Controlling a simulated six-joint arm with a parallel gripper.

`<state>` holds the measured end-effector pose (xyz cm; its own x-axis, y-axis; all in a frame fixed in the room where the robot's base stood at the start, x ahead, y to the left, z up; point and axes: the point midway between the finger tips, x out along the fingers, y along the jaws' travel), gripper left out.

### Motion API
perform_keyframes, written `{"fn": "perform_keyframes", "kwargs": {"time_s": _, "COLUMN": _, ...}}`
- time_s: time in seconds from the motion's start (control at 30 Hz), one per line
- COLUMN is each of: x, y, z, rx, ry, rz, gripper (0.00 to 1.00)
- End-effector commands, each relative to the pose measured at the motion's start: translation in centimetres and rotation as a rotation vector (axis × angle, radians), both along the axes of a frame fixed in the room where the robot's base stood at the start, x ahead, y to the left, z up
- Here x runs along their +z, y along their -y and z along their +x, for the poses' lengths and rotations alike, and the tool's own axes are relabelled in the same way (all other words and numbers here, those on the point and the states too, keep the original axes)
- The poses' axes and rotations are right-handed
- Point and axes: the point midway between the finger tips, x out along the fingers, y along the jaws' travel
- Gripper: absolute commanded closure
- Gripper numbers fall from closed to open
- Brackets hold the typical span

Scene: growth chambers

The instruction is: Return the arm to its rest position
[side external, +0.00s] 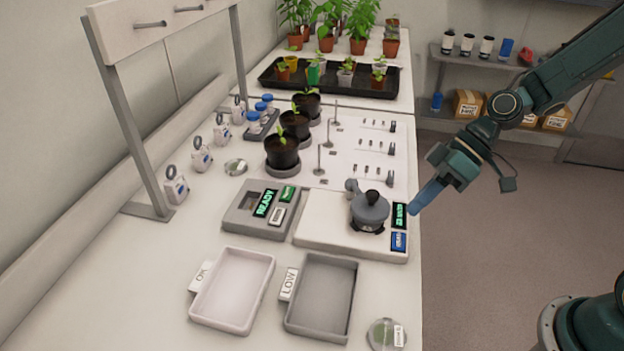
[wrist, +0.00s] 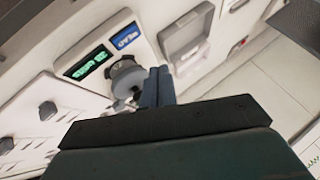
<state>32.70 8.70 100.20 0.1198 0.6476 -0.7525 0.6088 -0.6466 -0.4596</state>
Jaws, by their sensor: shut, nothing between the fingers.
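My gripper (side external: 412,211) has blue fingers and is at the right edge of the white bench, close to the small displays. Its fingers are together with nothing between them. In the wrist view the shut fingers (wrist: 157,87) point toward the bench. A grey watering can (side external: 370,208) stands upright on a white scale (side external: 322,226), apart from the fingers. It also shows in the wrist view beside the fingers (wrist: 127,75). The scale has a green-lit display (side external: 399,216) and a blue label (side external: 398,242).
A grey device reading READY (side external: 235,222) is left of the scale. A white tray marked OK (side external: 233,322) and a grey LOW tray (side external: 317,334) lie in front. Potted plants, rods and a black tray (side external: 327,82) stand farther back. The space right of the bench is open floor.

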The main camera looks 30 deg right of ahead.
Motion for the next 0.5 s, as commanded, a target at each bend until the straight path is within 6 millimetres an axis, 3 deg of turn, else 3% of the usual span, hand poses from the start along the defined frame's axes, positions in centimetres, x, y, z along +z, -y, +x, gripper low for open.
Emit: {"fn": "perform_keyframes", "kwargs": {"time_s": 0.5, "x": 5.6, "y": 2.5, "z": -3.8, "rx": -0.140, "ry": 0.021, "rz": -0.290, "gripper": 1.00}}
